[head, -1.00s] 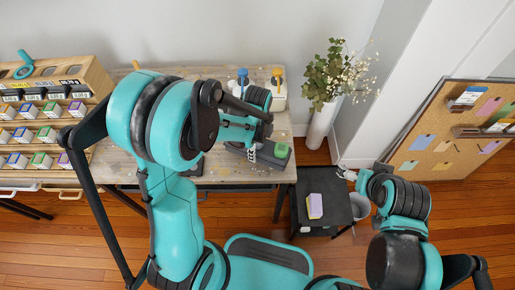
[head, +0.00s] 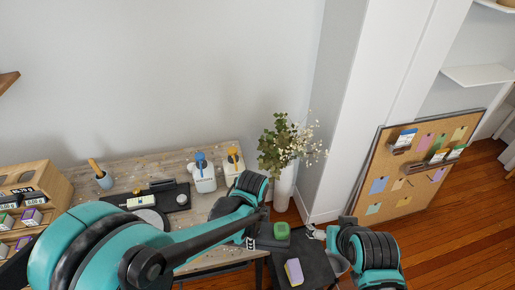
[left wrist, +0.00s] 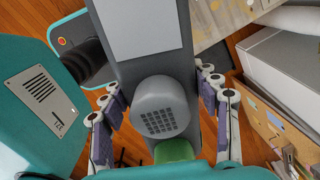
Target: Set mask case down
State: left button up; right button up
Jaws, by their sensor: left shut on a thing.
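My left gripper (head: 251,242) is shut on a dark grey case (head: 268,241) with a green part (head: 282,230). I take this to be the mask case. In the left wrist view, purple-padded fingers (left wrist: 162,112) flank the grey case (left wrist: 140,62), which shows a pale panel, a round perforated disc and the green part (left wrist: 174,151) at the bottom. In the head view the case appears by the bench's right end, next to the black side table (head: 318,268); its height above them is unclear. My right gripper (head: 316,233) is small and partly hidden; its opening is unclear.
A purple and yellow sponge (head: 293,271) lies on the side table. A corkboard (head: 410,182) leans at right.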

pick_arm(q)
jog(key=w+a+n, duration=0.1)
jog(key=a+n, duration=0.1)
jog(key=n, duration=0.1)
jog(key=w+a+n, duration=0.1)
jog(key=a+n, duration=0.1)
jog(key=n, duration=0.1)
jog(key=w+a+n, duration=0.1)
jog(key=a+n, duration=0.1)
jog(key=shift+w+a+f+n, duration=0.25)
jog(key=shift+w+f+n, duration=0.1)
jog(key=shift+n, duration=0.05)
jog(key=w+a+n, duration=0.2)
jog(key=a+n, duration=0.6)
jog(key=n, duration=0.2)
jog(key=shift+w+a+f, duration=0.15)
jog(key=shift+w+f, duration=0.25)
jog(key=shift+f, duration=0.05)
